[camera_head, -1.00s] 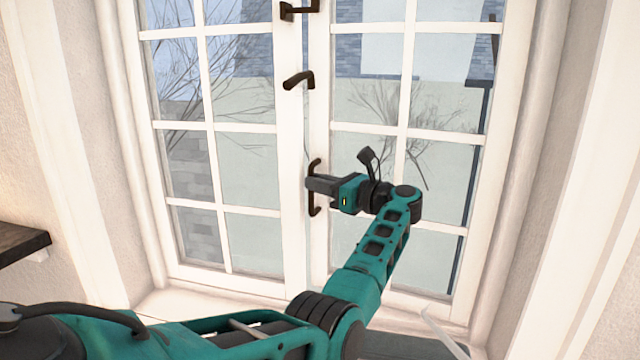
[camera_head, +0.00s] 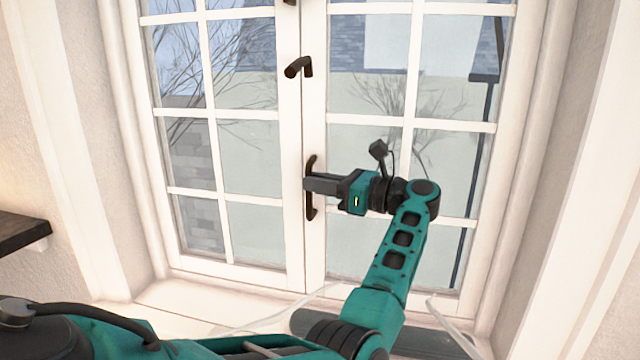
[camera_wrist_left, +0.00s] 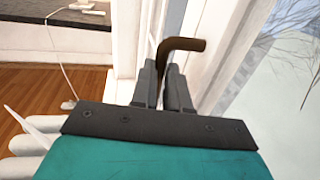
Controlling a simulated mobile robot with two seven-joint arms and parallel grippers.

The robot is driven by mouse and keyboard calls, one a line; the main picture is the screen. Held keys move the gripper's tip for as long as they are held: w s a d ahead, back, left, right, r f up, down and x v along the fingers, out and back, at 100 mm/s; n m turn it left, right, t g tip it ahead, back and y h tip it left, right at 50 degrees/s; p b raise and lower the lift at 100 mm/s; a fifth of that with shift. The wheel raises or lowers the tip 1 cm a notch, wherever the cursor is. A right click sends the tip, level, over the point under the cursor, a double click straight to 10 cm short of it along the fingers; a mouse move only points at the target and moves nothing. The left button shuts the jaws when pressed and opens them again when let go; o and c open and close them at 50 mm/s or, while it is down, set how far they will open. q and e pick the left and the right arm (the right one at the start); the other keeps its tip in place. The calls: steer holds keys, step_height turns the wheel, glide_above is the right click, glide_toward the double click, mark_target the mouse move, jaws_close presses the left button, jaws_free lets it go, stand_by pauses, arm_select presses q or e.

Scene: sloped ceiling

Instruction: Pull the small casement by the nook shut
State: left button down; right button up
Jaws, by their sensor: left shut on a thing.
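The white casement window has two glazed sashes, the left sash (camera_head: 288,230) and the right sash (camera_head: 316,240), which stand nearly in line with only a thin dark seam between them. A dark vertical pull handle (camera_head: 309,210) is on the right sash's inner stile. My left gripper (camera_head: 309,185) is shut on this handle at its middle. In the left wrist view my left gripper (camera_wrist_left: 171,88) has its fingers on either side of the bent brown handle (camera_wrist_left: 185,44). I cannot tell whether the sash is fully seated. My right gripper is not in view.
A dark lever handle (camera_head: 299,67) is higher on the left sash. A white sill (camera_head: 190,300) runs below the window. A dark wooden shelf (camera_head: 22,232) juts from the left wall. The left wrist view shows wooden floor (camera_wrist_left: 45,88) and a white cable (camera_wrist_left: 58,60).

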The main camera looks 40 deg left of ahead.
arm_select(q)
steer(key=c, duration=1.1)
jaws_free()
steer(key=shift+s+d, duration=0.2)
steer(key=shift+d, duration=0.05)
steer(key=shift+b+v, duration=0.55)
steer(key=shift+v, duration=5.95)
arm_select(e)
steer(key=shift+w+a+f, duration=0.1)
